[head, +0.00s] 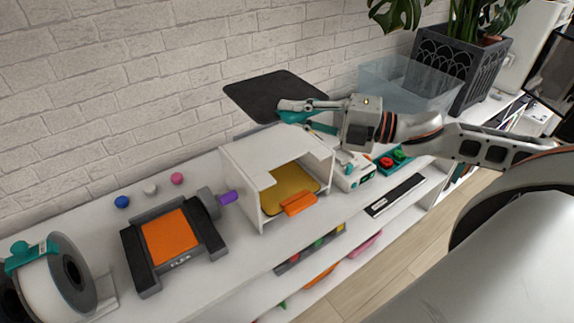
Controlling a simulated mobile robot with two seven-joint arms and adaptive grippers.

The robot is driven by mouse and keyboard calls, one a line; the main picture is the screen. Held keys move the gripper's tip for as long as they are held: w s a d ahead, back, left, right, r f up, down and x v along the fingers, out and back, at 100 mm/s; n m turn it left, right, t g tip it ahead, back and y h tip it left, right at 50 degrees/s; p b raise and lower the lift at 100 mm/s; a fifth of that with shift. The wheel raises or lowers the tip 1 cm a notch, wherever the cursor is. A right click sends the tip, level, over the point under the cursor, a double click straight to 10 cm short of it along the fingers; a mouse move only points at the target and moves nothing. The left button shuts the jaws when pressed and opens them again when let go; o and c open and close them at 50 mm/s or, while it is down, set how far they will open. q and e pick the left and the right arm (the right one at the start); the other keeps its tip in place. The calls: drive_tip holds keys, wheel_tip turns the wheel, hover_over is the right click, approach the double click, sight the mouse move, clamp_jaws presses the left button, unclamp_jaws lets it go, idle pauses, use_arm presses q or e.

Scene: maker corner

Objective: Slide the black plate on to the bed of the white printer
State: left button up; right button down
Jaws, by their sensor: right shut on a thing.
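My right gripper (284,111) reaches in from the right and is shut on the edge of a flat black plate (262,92). The plate is held up in the air, above and behind the white printer and in front of the brick wall. The white printer (245,192) is an open-fronted box on the white shelf top. Inside it lies a yellow sheet (288,184) with an orange tab (299,203) sticking out at the front. The bed under the sheet is hidden. My left gripper is not in view.
A dark machine marked FLEX with an orange bed (170,237) stands left of the printer. A filament spool (55,275) is at far left. Small coloured balls (177,178) lie near the wall. A clear bin (398,80) and a planter (457,65) stand at right.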

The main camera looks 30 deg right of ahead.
wheel_tip(320, 180, down, 16)
drive_tip(key=b, duration=0.1)
idle(0.4)
drive_tip(key=c, duration=2)
unclamp_jaws()
drive_tip(key=shift+r, duration=0.1)
drive_tip(key=shift+s+a+f+b+v, duration=0.1)
drive_tip(key=shift+f+b+v, duration=0.05)
drive_tip(key=shift+v, duration=1.15)
drive_tip(key=shift+s+a+f+b+v, duration=0.1)
drive_tip(key=shift+f+v, duration=0.1)
drive_tip(key=shift+v, duration=1.1)
drive_tip(key=shift+f+b+v, duration=0.15)
drive_tip(key=shift+v, duration=1.15)
